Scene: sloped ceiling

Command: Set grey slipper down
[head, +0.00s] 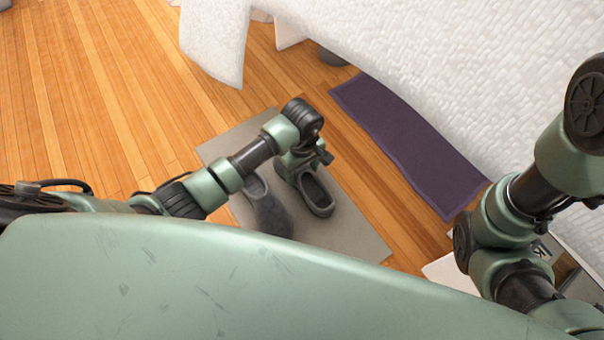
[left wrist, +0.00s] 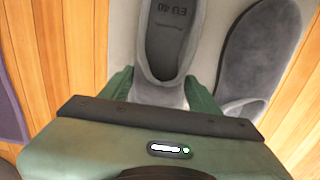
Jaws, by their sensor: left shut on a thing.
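My left gripper (head: 308,160) is over the light grey mat (head: 345,235), shut on a grey slipper (head: 318,196). In the left wrist view its green fingers (left wrist: 160,92) are on either side of this slipper (left wrist: 158,75), whose insole reads "EU 40". The held slipper is over the mat; I cannot tell whether its sole touches it. A second grey slipper (head: 268,212) lies on the mat to its left and shows at the right in the left wrist view (left wrist: 258,50). My right arm shows at the right of the head view, but its gripper is out of sight.
A purple mat (head: 405,140) lies on the wooden floor (head: 90,100) to the right of the grey mat. A bed with a white textured cover (head: 430,50) fills the upper right.

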